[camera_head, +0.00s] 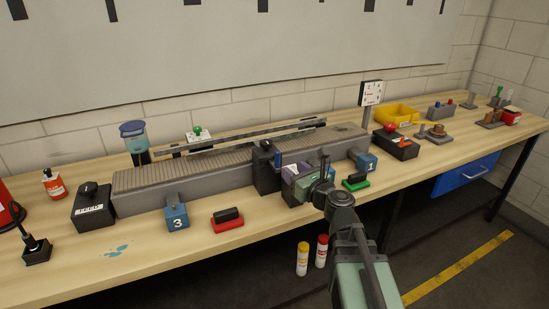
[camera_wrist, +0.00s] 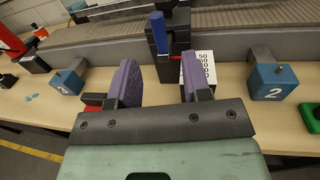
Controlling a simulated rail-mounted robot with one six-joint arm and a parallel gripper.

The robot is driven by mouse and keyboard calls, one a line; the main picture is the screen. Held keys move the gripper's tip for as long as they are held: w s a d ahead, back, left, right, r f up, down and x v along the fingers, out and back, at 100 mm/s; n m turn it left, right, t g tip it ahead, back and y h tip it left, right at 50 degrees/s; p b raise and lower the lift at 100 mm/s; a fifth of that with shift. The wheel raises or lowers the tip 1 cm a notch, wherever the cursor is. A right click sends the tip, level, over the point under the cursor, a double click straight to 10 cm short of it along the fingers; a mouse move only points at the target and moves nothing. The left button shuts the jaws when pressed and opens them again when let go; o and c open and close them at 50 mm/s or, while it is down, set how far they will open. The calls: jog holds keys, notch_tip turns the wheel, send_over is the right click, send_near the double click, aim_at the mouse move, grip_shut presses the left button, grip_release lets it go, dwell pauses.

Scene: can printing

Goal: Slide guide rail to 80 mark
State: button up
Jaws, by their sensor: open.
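The guide rail (camera_head: 250,137) is a long dark bar above the far side of the grey conveyor (camera_head: 150,184). In the wrist view, a dark post with a blue upright handle (camera_wrist: 158,32) stands ahead of my gripper, between its fingers. A white scale card (camera_wrist: 200,68) with black numbers is beside it, partly behind the right finger. A small red mark (camera_wrist: 193,60) shows near the card. I cannot read which number it is level with. My gripper (camera_wrist: 162,82) is open, its purple pads apart and nothing visibly held. It also shows at the conveyor's front (camera_head: 320,178).
Blue numbered blocks (camera_head: 176,215) (camera_head: 363,160) jut out from the conveyor's front. A red stamp-like block (camera_head: 227,219) and a green one (camera_head: 355,182) lie on the bench before it. A black box (camera_head: 94,206) stands left. The bench's front left is mostly clear.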

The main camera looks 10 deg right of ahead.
aim_at(279, 159)
jog(key=x, duration=1)
jog(key=shift+w+a, duration=0.2)
jog(key=shift+w, duration=0.15)
grip_shut()
